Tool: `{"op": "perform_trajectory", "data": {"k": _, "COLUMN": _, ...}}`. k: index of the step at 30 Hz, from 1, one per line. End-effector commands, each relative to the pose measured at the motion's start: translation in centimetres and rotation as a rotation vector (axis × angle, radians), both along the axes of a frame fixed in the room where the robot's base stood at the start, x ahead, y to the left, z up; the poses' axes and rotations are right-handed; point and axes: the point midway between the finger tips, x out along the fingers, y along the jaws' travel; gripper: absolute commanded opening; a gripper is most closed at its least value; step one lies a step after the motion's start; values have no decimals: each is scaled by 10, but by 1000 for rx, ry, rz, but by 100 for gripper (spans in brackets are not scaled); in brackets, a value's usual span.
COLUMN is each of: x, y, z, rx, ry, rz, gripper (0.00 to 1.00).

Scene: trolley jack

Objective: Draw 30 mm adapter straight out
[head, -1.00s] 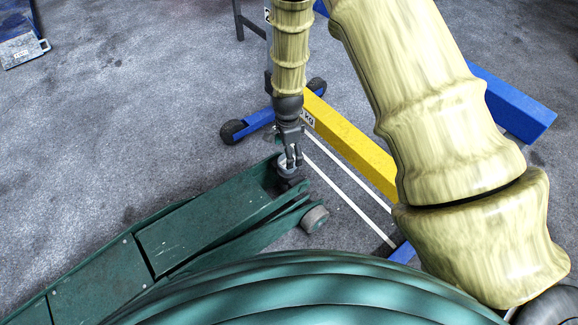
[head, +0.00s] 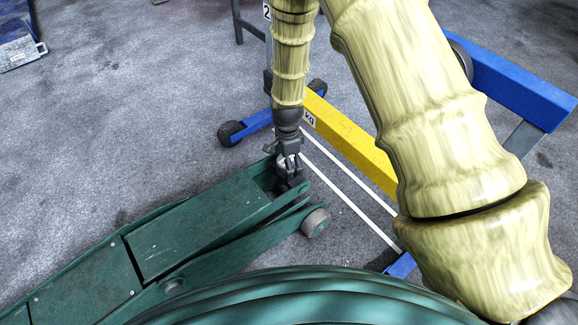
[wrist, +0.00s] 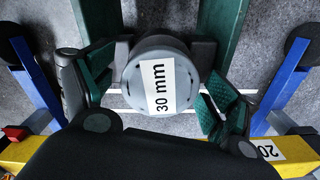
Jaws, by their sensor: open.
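The 30 mm adapter (wrist: 140,70) is a round grey piece with a white "30 mm" label, seen from above in the wrist view. It is at the lifting end of the green trolley jack (head: 195,235). My gripper (wrist: 160,95) is open, with one green-padded finger on each side of the adapter. Gaps show between the finger pads and its round top, but contact lower down cannot be told. In the head view my gripper (head: 288,163) points down over the jack's end and largely hides the adapter. How deep the adapter sits is not visible.
A yellow bar (head: 350,138) and blue legs (head: 515,85) of another frame stand close behind and right of the jack. A jack wheel (head: 315,222) lies right of my gripper. Open grey floor (head: 110,130) lies to the left.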

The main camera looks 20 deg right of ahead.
Motion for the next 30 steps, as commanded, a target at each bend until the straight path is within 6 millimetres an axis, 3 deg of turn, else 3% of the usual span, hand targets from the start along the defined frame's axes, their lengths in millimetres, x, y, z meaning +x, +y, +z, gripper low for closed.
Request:
{"op": "perform_trajectory", "data": {"k": 3, "x": 0, "y": 0, "z": 0, "rx": 0, "ry": 0, "rz": 0, "gripper": 88}}
{"op": "perform_trajectory", "data": {"k": 12, "x": 0, "y": 0, "z": 0, "rx": 0, "ry": 0, "rz": 0, "gripper": 34}}
{"op": "perform_trajectory", "data": {"k": 30, "x": 1, "y": 0, "z": 16, "rx": 0, "ry": -1, "rz": 0, "gripper": 34}}
